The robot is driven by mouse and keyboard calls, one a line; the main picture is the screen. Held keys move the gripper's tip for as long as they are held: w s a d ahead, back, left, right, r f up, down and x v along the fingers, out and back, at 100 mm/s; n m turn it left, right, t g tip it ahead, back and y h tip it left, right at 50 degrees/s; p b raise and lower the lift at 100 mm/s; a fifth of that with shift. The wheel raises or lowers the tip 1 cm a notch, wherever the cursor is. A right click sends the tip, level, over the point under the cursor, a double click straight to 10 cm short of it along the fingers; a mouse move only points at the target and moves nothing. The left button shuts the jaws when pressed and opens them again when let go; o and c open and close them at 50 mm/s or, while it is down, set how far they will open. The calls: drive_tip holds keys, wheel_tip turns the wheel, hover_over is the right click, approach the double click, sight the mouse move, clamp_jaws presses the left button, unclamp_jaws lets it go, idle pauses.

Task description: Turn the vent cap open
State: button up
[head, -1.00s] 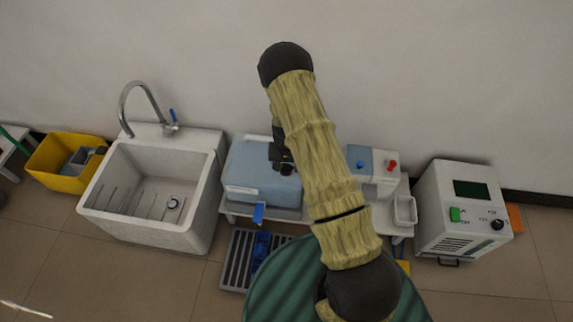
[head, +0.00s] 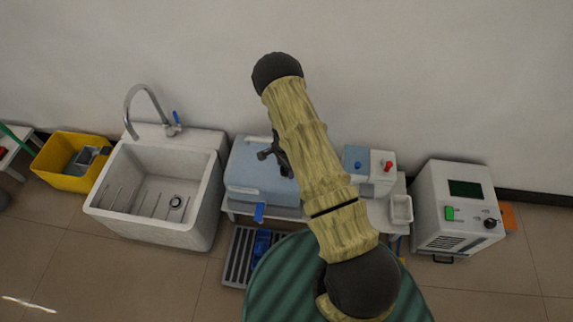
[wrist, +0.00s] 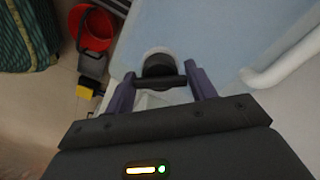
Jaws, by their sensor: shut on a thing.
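The vent cap (wrist: 158,64) is a black round knob with a dark crossbar, on top of the pale blue tank (wrist: 225,40). My gripper (wrist: 160,72) has its two purple fingers at the ends of the crossbar and is shut on the cap. In the head view the tank (head: 247,180) stands on a white bench between the sink and a small blue and white unit. My gripper (head: 274,158) is over its top there, and my arm hides part of the tank and the cap.
A white sink (head: 120,200) with a tap stands left of the tank. A blue and white unit with a red knob (head: 388,166) and a white machine (head: 450,210) stand to the right. A white pipe (wrist: 290,60) runs beside the cap. A red bucket (wrist: 92,28) is on the floor.

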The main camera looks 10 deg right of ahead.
drive_tip(key=m+p, duration=0.1)
drive_tip(key=m, duration=0.4)
drive_tip(key=shift+w+d+m+p, duration=0.1)
drive_tip(key=shift+d+m+p, duration=0.05)
drive_tip(key=shift+m+p, duration=0.25)
drive_tip(key=shift+m, duration=0.5)
drive_tip(key=shift+s, duration=0.2)
drive_tip(key=o, duration=0.6)
drive_tip(key=shift+w+r, duration=0.1)
drive_tip(key=shift+r, duration=0.15)
wheel_tip(320, 180, up, 17)
drive_tip(key=p, duration=0.2)
drive_tip(key=shift+p, duration=0.4)
